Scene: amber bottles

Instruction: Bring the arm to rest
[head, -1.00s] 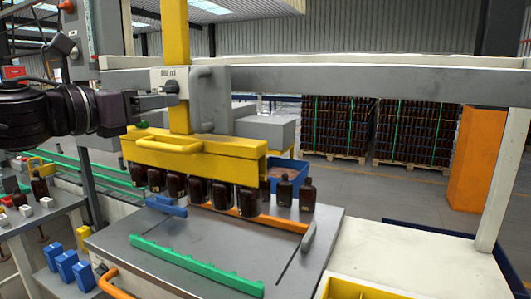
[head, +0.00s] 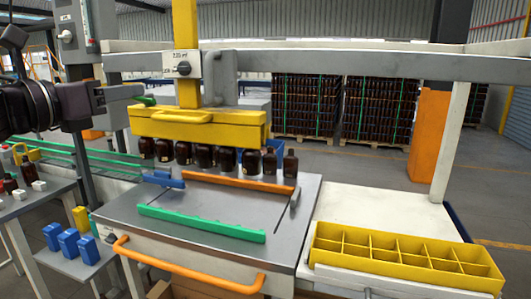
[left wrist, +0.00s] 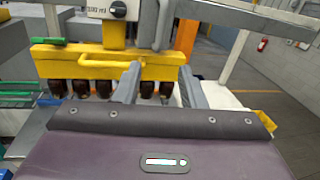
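My left gripper (head: 128,97) comes in from the left, with its two grey fingers apart and nothing between them. It is beside the yellow column, left of the dial box (head: 178,66) and just above the left end of the yellow head (head: 198,129). The left wrist view also shows the spread fingers (left wrist: 160,88) in front of the yellow head (left wrist: 55,56). A row of several amber bottles (head: 205,155) is under the head; it partly hides their tops. My right gripper is not in view.
A grey table with a green rail (head: 200,224) and an orange handle (head: 185,270) is in front. A yellow divided crate (head: 400,262) stands at right, its visible cells empty. A grey beam (head: 350,66) crosses behind. Blue blocks (head: 70,243) sit at lower left.

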